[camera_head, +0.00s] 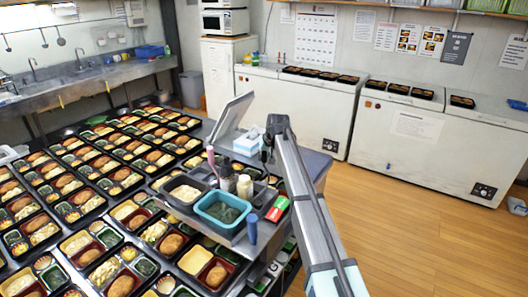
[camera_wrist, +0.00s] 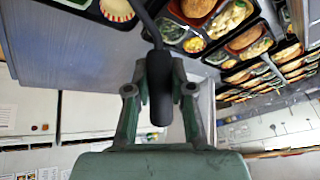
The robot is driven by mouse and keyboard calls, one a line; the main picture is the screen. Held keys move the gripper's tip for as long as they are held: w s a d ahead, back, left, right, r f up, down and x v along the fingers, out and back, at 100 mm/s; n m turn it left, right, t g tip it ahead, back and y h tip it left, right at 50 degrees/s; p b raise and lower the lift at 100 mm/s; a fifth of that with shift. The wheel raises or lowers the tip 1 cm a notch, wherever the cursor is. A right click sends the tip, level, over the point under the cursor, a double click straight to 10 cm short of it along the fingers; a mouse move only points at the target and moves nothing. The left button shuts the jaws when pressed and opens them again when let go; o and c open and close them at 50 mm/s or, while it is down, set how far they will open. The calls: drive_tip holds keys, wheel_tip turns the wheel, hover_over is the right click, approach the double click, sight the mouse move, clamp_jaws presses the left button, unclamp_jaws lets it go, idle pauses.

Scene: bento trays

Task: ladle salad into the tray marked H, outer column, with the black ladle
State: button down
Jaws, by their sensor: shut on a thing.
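My gripper (camera_wrist: 158,92) is shut on the black handle of the ladle (camera_wrist: 157,100) in the wrist view. Its thin stem runs up and out of the picture, and the bowl is out of sight there. In the head view my gripper (camera_head: 267,150) is small and dark, behind the tubs; the ladle cannot be made out clearly. A blue tub (camera_head: 222,227) with dark green contents and a grey tub (camera_head: 170,201) with pale contents stand on the counter's right part. Many dark bento trays (camera_head: 93,208) fill the counter to the left. No letter H is readable.
A pink-handled utensil (camera_head: 211,158) stands near the grey tub. Bottles (camera_head: 244,188), a blue cup (camera_head: 252,229) and a red-and-green box (camera_head: 277,209) stand close to the blue tub. A slanted grey panel (camera_head: 231,117) rises behind. White freezers (camera_head: 400,128) line the back wall.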

drive_tip(key=shift+w+a+f+g+p, duration=0.1)
drive_tip(key=shift+w+f+g+p, duration=1.25)
drive_tip(key=shift+w+g+p, duration=0.45)
drive_tip(key=f, duration=0.1)
drive_tip(key=g+p, duration=0.1)
drive_tip(key=f+g+p, duration=0.1)
drive_tip(key=shift+w+f+m, duration=0.25)
drive_tip(key=shift+f+m, duration=0.05)
drive_tip(key=shift+f, duration=0.05)
